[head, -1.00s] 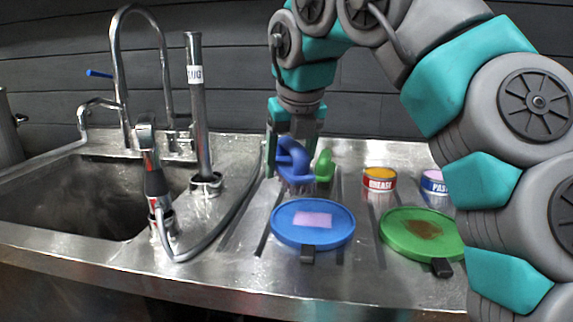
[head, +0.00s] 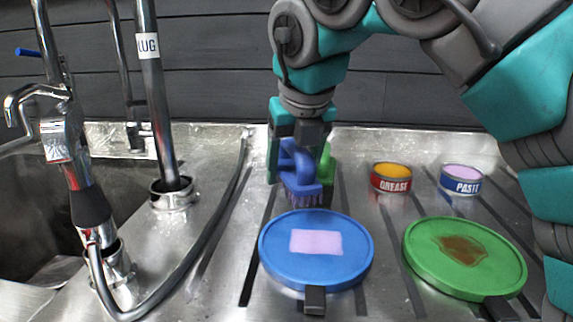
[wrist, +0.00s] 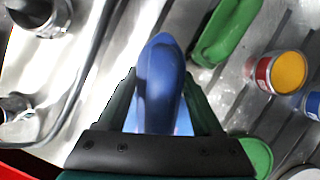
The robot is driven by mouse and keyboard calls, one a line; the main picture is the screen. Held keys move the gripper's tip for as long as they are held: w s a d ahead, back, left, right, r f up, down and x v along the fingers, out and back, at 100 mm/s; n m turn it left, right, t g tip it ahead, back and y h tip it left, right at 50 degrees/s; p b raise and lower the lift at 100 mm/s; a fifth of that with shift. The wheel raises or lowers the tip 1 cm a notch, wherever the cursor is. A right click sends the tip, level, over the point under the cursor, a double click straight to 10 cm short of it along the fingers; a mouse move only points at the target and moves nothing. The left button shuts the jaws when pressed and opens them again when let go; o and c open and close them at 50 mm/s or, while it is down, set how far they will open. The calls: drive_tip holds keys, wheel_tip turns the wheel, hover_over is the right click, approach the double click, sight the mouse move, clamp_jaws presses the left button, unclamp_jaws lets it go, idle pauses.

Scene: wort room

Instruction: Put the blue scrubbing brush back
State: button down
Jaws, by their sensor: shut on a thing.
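The blue scrubbing brush (head: 301,178) has an arched handle and bristles pointing down, and is upright at the back of the ribbed drainboard. My gripper (head: 297,172) is shut on its handle from above; the wrist view shows the blue handle (wrist: 160,82) between the two green fingers. Whether the bristles touch the steel is unclear. A green brush (head: 325,172) stands close on its right, partly hidden, and also shows in the wrist view (wrist: 228,30). A blue round lid-like disc (head: 345,262) with a pink patch lies in front of the blue brush.
A green disc (head: 415,262) with a brown smear lies at right. The GREASE tin (head: 391,183) and PASTE tin (head: 461,184) stand behind it. The sink (head: 30,215), a standing pipe (head: 155,100) and a hose (head: 222,208) are at left.

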drive_tip(key=w, duration=0.4)
drive_tip(key=w+a+f+p, duration=0.1)
drive_tip(key=w, duration=0.4)
drive_tip(key=w+a+p, duration=0.1)
drive_tip(key=w, duration=0.3)
drive_tip(key=shift+w+a+f, duration=0.15)
drive_tip(key=shift+w+a, duration=0.05)
drive_tip(key=shift+a, duration=0.05)
drive_tip(key=shift+d+f, duration=0.1)
drive_tip(key=shift+f, duration=1.7)
drive_tip(key=shift+f, duration=0.1)
drive_tip(key=shift+c, duration=0.2)
unclamp_jaws()
drive_tip(key=v, duration=0.7)
drive_tip(key=shift+r, duration=0.4)
